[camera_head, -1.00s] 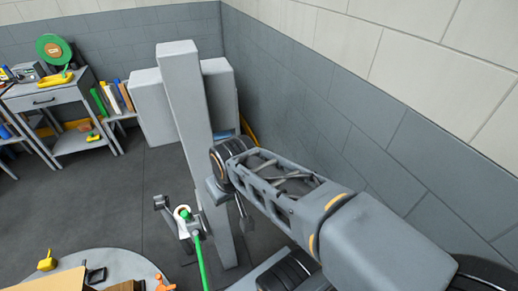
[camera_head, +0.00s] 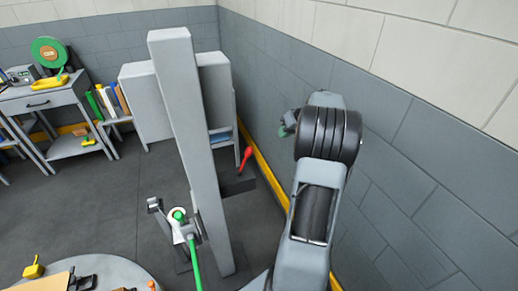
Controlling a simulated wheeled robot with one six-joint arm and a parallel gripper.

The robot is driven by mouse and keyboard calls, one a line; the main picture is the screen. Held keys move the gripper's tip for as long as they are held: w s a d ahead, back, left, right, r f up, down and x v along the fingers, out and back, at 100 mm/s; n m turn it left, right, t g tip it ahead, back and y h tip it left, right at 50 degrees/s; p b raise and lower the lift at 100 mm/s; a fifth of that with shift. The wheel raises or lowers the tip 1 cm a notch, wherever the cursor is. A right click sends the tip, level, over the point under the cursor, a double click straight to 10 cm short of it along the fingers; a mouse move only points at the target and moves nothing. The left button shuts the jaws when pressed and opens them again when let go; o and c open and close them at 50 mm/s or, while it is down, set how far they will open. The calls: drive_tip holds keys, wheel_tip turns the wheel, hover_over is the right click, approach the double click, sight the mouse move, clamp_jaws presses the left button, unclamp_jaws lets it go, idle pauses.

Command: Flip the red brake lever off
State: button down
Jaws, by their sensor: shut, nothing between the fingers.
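The red brake lever (camera_head: 246,157) stands low behind the tall grey post, near the right wall. It tilts up and to the right, with its red grip at the top. My gripper (camera_head: 285,127) shows only as a small dark and greenish end at the left of my arm's wrist. It is to the right of the red lever in the picture and higher, apart from it. It is shut and empty. Most of it is hidden by my own arm links.
A tall grey post (camera_head: 185,130) stands left of the lever, with grey cabinets (camera_head: 140,105) behind it. A green-handled mechanism (camera_head: 184,225) is at the post's front. The grey wall (camera_head: 400,150) runs close along the right. Open floor (camera_head: 85,205) lies left.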

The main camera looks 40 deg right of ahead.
idle(0.3)
drive_tip(key=w+a+f+p, duration=0.1)
drive_tip(key=w+a+f, duration=0.5)
drive_tip(key=w+f, duration=0.1)
drive_tip(key=shift+a+f, duration=0.3)
drive_tip(key=shift+f, duration=0.2)
idle(0.4)
